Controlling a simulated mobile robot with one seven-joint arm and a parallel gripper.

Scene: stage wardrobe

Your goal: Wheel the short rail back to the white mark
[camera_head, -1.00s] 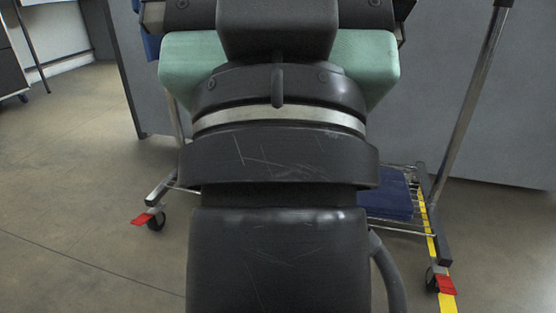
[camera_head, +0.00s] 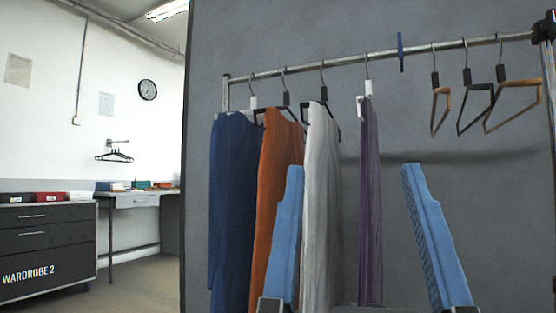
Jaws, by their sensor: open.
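A chrome clothes rail (camera_head: 430,48) stands ahead in front of a grey panel. Navy (camera_head: 234,200), orange (camera_head: 275,190), pale grey (camera_head: 320,200) and purple (camera_head: 371,200) garments hang on it, with several empty hangers (camera_head: 497,95) at the right. I cannot tell if it is the short rail. Its lower frame and castors are out of view, and no white mark is visible. My gripper (camera_head: 353,167) points at the rail, its two blue fingers wide apart. They overlap the orange and pale grey garments in the picture; nothing shows held between them.
The grey panel (camera_head: 450,200) fills the area behind the rail. At the left, a dark drawer unit (camera_head: 45,255) and a desk (camera_head: 150,201) stand along the white wall. A strip of floor (camera_head: 150,288) between them and the panel looks clear.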

